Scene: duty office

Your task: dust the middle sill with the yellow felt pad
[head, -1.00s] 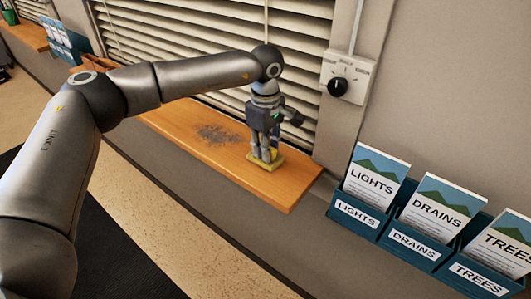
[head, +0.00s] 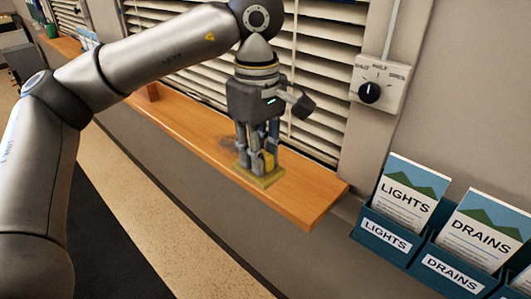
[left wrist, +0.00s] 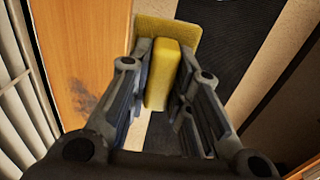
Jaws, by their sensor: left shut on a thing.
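The yellow felt pad (head: 262,178) is a flat slab with a block handle. My left gripper (head: 258,160) points down and is shut on the handle; the left wrist view shows the handle (left wrist: 163,78) between the fingers and the slab (left wrist: 170,32) beyond. The pad is at the orange wooden sill (head: 312,196) near its right end; I cannot tell whether it touches. A grey dust patch (head: 228,144) lies just left of the pad, partly hidden by the gripper. The dust also shows on the sill in the left wrist view (left wrist: 84,98). My right gripper is out of view.
White blinds (head: 335,60) stand close behind the sill. A dial box (head: 378,84) is on the wall to the right. Leaflet racks marked LIGHTS (head: 384,238) and DRAINS (head: 450,275) hang below it. Another sill (head: 62,42) is at the far left.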

